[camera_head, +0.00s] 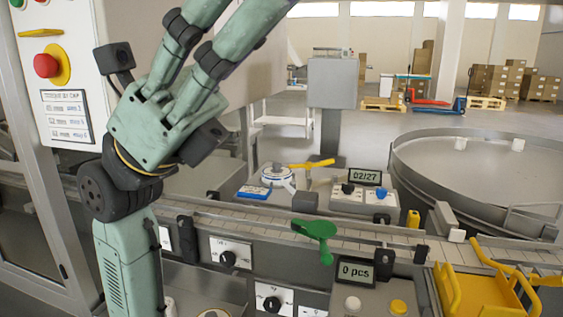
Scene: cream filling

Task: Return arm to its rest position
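My arm is mint green with black joints and rises along the left side of the head view. Its black wrist joint is at mid-height. My gripper (190,75) is above it and points up and to the right. Its two long jointed fingers run to the top edge of the picture. The fingertips are cut off, so I cannot tell whether they are open or shut. No object shows between the visible parts of the fingers. The gripper is in front of the left machine cabinet, above the conveyor (280,222) and apart from it.
A control cabinet with a red button (46,65) stands left. A green lever (316,230), a display reading "0 pcs" (356,273), and a yellow tray (470,295) are along the machine's front. A round metal table (470,170) stands right. Open floor and boxes lie behind.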

